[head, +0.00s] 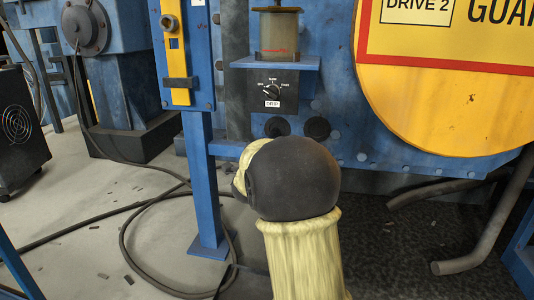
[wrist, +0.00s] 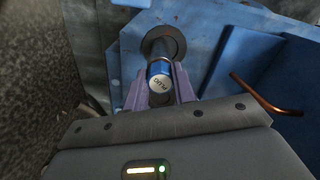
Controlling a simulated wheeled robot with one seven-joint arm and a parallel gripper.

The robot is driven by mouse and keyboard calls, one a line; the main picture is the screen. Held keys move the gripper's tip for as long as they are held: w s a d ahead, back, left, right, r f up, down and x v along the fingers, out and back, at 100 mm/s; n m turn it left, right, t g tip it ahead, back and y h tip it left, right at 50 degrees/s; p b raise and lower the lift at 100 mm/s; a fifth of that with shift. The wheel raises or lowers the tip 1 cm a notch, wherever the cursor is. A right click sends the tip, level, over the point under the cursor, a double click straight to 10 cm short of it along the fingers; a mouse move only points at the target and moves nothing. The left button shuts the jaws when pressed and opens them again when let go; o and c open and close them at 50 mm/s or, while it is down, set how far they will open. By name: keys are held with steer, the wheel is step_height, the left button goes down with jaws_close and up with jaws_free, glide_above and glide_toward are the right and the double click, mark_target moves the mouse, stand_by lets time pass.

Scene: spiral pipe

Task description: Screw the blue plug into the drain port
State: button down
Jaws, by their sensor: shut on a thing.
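The blue plug (wrist: 159,69) has a pale end face marked "PLUG" and is in the middle of the wrist view. My gripper (wrist: 159,76) has purple fingers on both sides of the plug and is shut on it. Just beyond the plug, in line with it, is a dark round fitting (wrist: 176,42) with a grey stub on a blue surface; it looks like the drain port. I cannot tell whether the plug's threads are engaged. In the head view my arm covers the gripper, the plug and the place where they meet the machine.
A copper-coloured bent rod (wrist: 265,97) sticks out right of my gripper. In the head view a blue post (head: 204,190) stands left of my arm, a cable (head: 125,235) loops on the floor, and a grey pipe (head: 490,230) bends at the right.

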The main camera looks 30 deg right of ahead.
steer(key=shift+s+d+m+b, duration=0.1)
steer(key=shift+d+m+b, duration=0.05)
steer(key=shift+m+b, duration=0.95)
steer(key=shift+d+m+b, duration=0.1)
steer(key=shift+m+b, duration=1)
steer(key=shift+m+b, duration=2)
steer(key=m, duration=0.8)
steer(key=shift+r, duration=0.2)
steer(key=c, duration=1.4)
jaws_free()
steer(key=shift+o, duration=0.2)
steer(key=shift+a, duration=0.1)
